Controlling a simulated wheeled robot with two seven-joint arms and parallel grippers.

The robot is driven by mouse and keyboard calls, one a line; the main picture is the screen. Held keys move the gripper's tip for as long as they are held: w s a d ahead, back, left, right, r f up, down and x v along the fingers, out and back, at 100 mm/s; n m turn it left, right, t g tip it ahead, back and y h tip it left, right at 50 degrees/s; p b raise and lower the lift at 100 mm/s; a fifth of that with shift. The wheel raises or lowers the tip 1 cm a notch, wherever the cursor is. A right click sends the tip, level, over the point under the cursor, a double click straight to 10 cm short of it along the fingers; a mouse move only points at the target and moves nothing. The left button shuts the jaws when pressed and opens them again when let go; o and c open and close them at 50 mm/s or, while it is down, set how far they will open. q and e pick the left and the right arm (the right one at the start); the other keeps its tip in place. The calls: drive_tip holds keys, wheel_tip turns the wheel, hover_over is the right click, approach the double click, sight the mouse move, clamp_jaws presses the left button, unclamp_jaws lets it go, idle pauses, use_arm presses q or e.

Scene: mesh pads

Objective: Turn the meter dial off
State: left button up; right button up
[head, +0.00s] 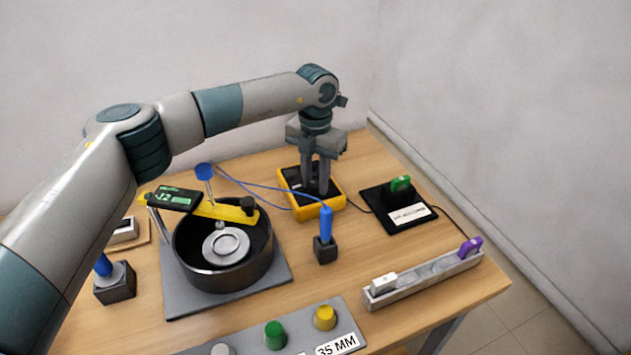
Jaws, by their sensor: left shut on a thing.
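The yellow-framed meter (335,202) with a dark face lies on the table at the back right of the middle. My left gripper (316,191) points down over it, with its fingertips at the meter's face. The gripper is shut on the meter's dial, which is mostly hidden between the fingers. The dial's pointer direction cannot be made out. My right gripper is not in view.
A round black pot (222,272) with a yellow bar gauge (225,212) stands left of the meter. A blue probe (326,222) stands in a black holder in front. A black pad with a green switch (401,184) lies right. A grey tray (425,278) lies front right.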

sight(316, 184)
use_arm(q)
drive_tip(key=shift+r, duration=0.1)
drive_tip(key=o, duration=1.1)
drive_tip(key=shift+r, duration=0.6)
wheel_tip(316, 184, up, 16)
drive_tip(key=b, duration=0.3)
drive_tip(key=shift+r, duration=0.1)
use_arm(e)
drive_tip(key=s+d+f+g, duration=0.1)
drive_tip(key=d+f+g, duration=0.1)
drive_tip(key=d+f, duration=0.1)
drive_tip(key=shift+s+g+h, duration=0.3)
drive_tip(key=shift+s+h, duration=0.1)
